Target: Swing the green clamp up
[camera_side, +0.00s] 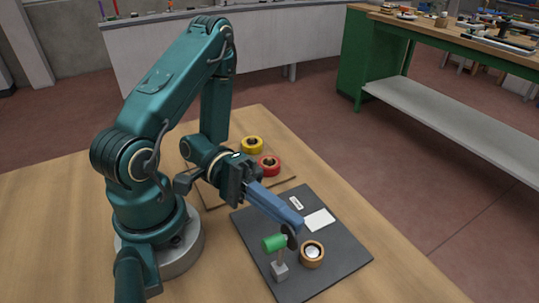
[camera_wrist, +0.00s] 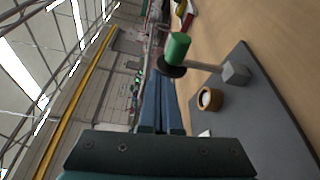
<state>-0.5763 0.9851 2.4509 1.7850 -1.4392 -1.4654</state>
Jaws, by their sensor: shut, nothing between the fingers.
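The green clamp has a green cylinder (camera_side: 273,243) on a thin grey stem that rises from a small grey block (camera_side: 279,270) on the dark board. A dark disc (camera_side: 292,237) sits at one end of the cylinder. In the wrist view the green cylinder (camera_wrist: 178,48), the dark disc (camera_wrist: 171,67) and the block (camera_wrist: 236,74) show just beyond and right of the fingertips. My gripper (camera_side: 298,223), with long blue fingers, is shut and empty. Its tips are by the disc, above the board; I cannot tell whether they touch. The gripper also shows in the wrist view (camera_wrist: 160,80).
A wooden ring with a pale centre (camera_side: 312,255) sits on the dark board (camera_side: 345,262) beside the clamp. A white square (camera_side: 320,220) lies farther back. A yellow ring (camera_side: 253,144) and a red ring (camera_side: 269,166) sit on a wooden tray (camera_side: 217,203) behind.

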